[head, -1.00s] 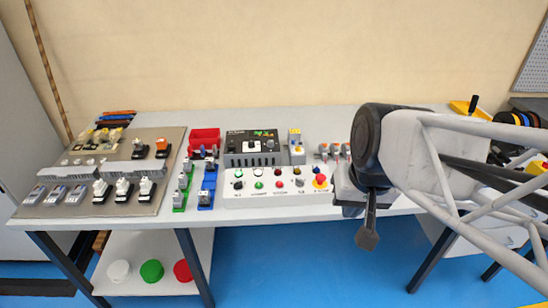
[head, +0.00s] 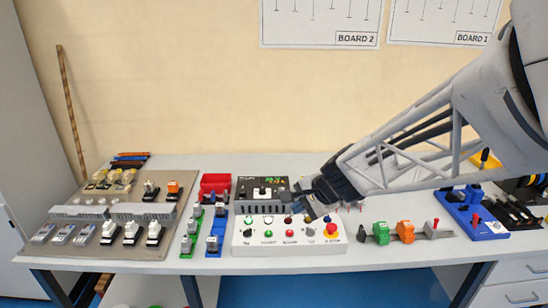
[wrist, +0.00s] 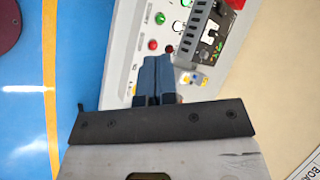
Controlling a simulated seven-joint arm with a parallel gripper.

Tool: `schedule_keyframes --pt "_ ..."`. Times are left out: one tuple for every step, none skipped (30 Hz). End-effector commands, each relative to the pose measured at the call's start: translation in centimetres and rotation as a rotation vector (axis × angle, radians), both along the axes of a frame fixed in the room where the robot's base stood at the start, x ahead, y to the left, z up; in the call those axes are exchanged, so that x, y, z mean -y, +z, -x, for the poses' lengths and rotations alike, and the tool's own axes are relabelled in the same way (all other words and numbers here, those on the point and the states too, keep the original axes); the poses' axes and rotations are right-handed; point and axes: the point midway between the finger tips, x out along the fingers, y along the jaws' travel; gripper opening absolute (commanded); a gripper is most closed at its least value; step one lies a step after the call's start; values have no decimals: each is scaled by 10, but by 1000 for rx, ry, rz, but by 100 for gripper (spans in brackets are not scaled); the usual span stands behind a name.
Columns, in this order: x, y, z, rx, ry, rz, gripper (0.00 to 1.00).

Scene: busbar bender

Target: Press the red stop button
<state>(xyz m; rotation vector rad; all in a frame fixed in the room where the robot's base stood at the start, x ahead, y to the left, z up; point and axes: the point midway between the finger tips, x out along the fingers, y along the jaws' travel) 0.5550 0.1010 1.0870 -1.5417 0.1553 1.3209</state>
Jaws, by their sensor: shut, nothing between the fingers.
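The white control panel (head: 240,243) stands on the bench. At its right end is a red mushroom button (head: 332,231) on a yellow base, labelled E-STOP. A smaller red button (head: 290,234) sits left of it in the front row, beside a green one; its label is too small to read surely. My gripper (head: 310,213) is shut and empty, over the panel's right half, left of and behind the mushroom. In the wrist view the shut fingers (wrist: 154,72) are near the small red button (wrist: 153,45); the mushroom does not show there.
A black device (head: 262,192) stands behind the panel. Green and orange blocks (head: 392,232) on a rail are to the right. Red, blue and green parts (head: 212,205) and a grey-brown board (head: 135,247) are to the left.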

Motion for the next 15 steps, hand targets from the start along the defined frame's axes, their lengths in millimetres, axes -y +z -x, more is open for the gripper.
schedule_keyframes --pt "-2 -7 -12 -15 -39 -27 0" --pt "-4 -10 -18 -20 -64 -45 0" --pt "-5 -14 -27 -30 -99 -68 0" --pt "-6 -18 -34 -39 -125 -85 0" --pt "-7 -21 -40 -45 -151 -102 0" --pt "-8 -26 -49 -56 -186 -124 0" --pt "-9 -30 -55 -65 -212 -140 0" --pt "-10 -34 -61 -71 -239 -155 0" --pt "-11 -39 -70 -83 -275 -176 0" --pt "-11 -43 -76 -91 -301 -192 0" --pt "-12 -47 -82 -99 -326 -206 0" --pt "-12 -53 -89 -110 -360 -224 0" --pt "-12 -57 -94 -117 -385 -237 0" --pt "-12 -60 -100 -124 -408 -251 0" --pt "-12 -65 -105 -133 -437 -265 0"
